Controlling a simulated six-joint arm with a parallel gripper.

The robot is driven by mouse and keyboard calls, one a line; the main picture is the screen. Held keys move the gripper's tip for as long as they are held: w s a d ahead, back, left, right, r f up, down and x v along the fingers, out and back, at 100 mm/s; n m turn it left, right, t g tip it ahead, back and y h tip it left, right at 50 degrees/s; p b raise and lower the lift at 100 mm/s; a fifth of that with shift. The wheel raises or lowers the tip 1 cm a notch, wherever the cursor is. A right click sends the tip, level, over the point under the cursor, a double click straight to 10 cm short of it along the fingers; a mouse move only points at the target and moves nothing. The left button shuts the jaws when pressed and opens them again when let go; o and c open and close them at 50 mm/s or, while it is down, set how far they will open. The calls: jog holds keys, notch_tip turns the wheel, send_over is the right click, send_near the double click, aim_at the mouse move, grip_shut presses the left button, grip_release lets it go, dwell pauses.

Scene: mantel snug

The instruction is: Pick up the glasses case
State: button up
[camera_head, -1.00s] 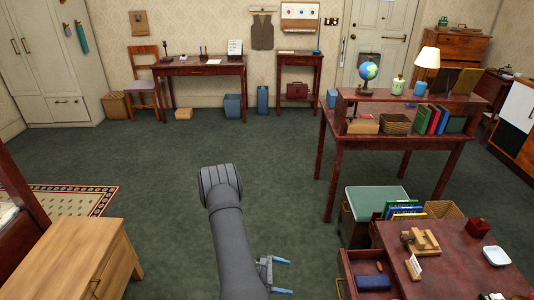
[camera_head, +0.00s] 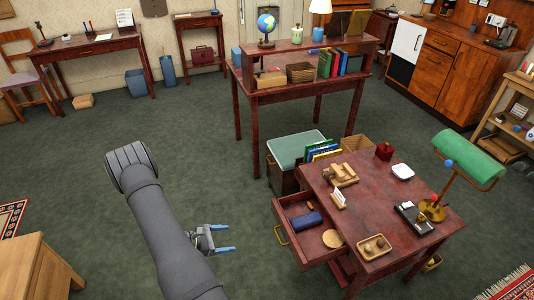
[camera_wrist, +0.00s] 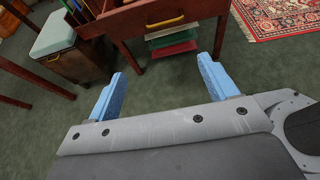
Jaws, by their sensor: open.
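A dark blue oblong case (camera_head: 306,221), which looks like the glasses case, lies in the open drawer (camera_head: 283,212) of the dark red desk (camera_head: 366,188). A round tan object (camera_head: 332,238) lies to its right in the same drawer. My gripper (camera_head: 226,238) has blue fingers and is open and empty, to the left of the drawer with a gap between. In the wrist view my open fingers (camera_wrist: 160,76) stand apart in front of the desk, and the case cannot be seen there.
On the desk stand a green lamp (camera_head: 470,155), a wooden stand (camera_head: 341,175), a white dish (camera_head: 402,171) and a small tray (camera_head: 374,247). A box with a green lid (camera_head: 296,149) stands behind the drawer. Open carpet lies left of the desk.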

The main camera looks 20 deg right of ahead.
jog(key=y, duration=0.7)
send_near(306, 219)
jog(key=x, duration=0.4)
jog(key=shift+d, duration=0.4)
jog(key=shift+a+x, duration=0.15)
jog(key=shift+x, duration=1.3)
jog(key=shift+a+x, duration=0.15)
jog(key=shift+x, duration=1.3)
jog(key=shift+f, duration=0.15)
jog(key=c, duration=1.1)
